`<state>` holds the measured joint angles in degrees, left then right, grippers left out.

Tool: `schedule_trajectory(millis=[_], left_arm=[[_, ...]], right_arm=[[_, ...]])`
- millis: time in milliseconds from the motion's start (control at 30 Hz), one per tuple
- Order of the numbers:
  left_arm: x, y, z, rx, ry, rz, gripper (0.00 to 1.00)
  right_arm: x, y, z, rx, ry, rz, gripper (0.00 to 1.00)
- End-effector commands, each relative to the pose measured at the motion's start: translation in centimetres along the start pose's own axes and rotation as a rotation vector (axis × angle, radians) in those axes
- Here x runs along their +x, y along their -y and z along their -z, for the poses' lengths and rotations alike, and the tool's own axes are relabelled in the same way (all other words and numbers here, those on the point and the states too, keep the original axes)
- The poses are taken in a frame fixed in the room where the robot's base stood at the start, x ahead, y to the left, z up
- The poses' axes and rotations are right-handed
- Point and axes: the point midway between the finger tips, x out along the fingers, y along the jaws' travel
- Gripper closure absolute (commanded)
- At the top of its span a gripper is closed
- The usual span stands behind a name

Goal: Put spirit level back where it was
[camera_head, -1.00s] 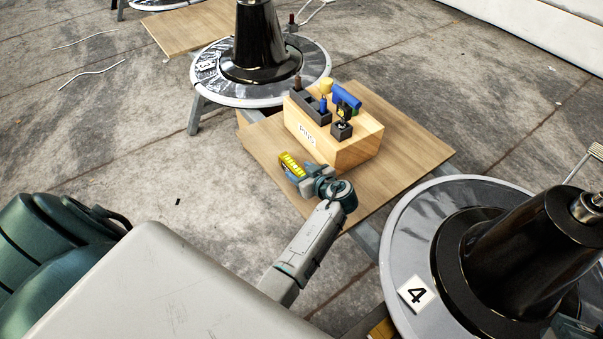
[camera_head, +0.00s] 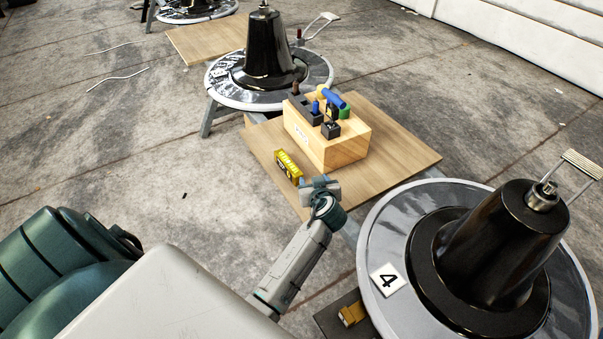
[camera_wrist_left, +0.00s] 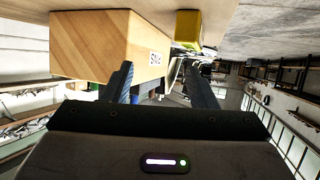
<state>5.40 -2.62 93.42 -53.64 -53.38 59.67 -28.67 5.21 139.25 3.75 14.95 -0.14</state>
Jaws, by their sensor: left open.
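The spirit level (camera_head: 288,168), a yellow block-like piece with dark markings, stands on the wooden board (camera_head: 400,160), near its left edge and left of the wooden block. My left gripper (camera_head: 316,186) is just in front and to the right of it, apart from it. In the left wrist view, which is upside down, the yellow spirit level (camera_wrist_left: 188,28) rests on the board beyond the open, empty fingers (camera_wrist_left: 158,72). The level's far side is hidden. My right gripper is not in view.
A wooden block (camera_head: 340,149) holding several small tools stands behind the gripper; its labelled face (camera_wrist_left: 155,60) is close in the left wrist view. Floor at left is mostly clear.

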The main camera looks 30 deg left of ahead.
Motion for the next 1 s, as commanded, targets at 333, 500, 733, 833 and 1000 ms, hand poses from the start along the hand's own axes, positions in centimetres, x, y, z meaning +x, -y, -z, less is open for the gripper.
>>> schedule_trajectory(millis=[333, 500, 733, 833, 1000], left_arm=[[-19.9, 1.1, 9.4, 0.097, -0.523, -0.77, 0.48], [-29.3, 5.0, 15.3, 0.025, -0.828, -0.87, 0.48], [-33.3, 7.5, 18.1, -0.029, -0.969, -0.875, 0.48], [-33.3, 7.5, 18.1, -0.03, -0.972, -0.875, 0.48], [-33.3, 7.4, 18.1, -0.029, -0.97, -0.875, 0.48]], right_arm=[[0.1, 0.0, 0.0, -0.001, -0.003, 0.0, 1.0], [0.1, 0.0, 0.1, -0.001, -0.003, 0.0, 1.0], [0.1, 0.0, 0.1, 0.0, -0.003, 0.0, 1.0], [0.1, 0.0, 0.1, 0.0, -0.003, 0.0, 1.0], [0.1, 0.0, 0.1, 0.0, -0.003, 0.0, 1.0]])
